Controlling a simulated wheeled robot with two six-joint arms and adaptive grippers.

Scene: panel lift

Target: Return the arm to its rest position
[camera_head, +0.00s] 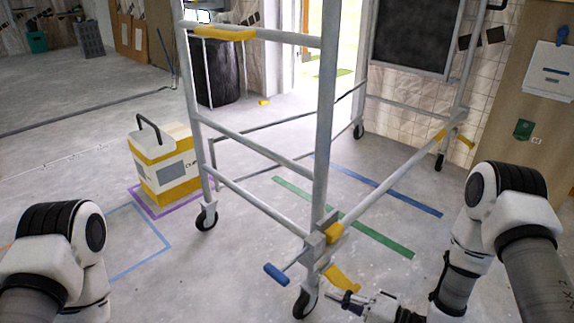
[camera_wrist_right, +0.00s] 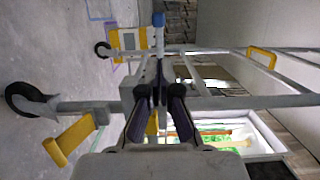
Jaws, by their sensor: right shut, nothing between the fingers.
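My right gripper (camera_head: 345,300) shows low in the head view, beside the near wheeled leg of the metal frame (camera_head: 325,130). It is shut and empty. In the right wrist view its dark fingers (camera_wrist_right: 158,95) point at the frame's bars, with nothing held between them. My right arm (camera_head: 465,255) reaches down from the right edge, bent at the elbow. A blue-ended crank handle (camera_head: 277,274) and a yellow lever (camera_head: 342,278) are on the frame close to the gripper. My left arm (camera_head: 60,250) shows at the lower left; its gripper is out of view.
A yellow and white box (camera_head: 162,165) with a black handle stands left of the frame. A black bin (camera_head: 215,72) stands behind. Green tape (camera_head: 340,215) and blue tape (camera_head: 385,190) mark the floor. A wooden panel (camera_head: 530,90) is at the right.

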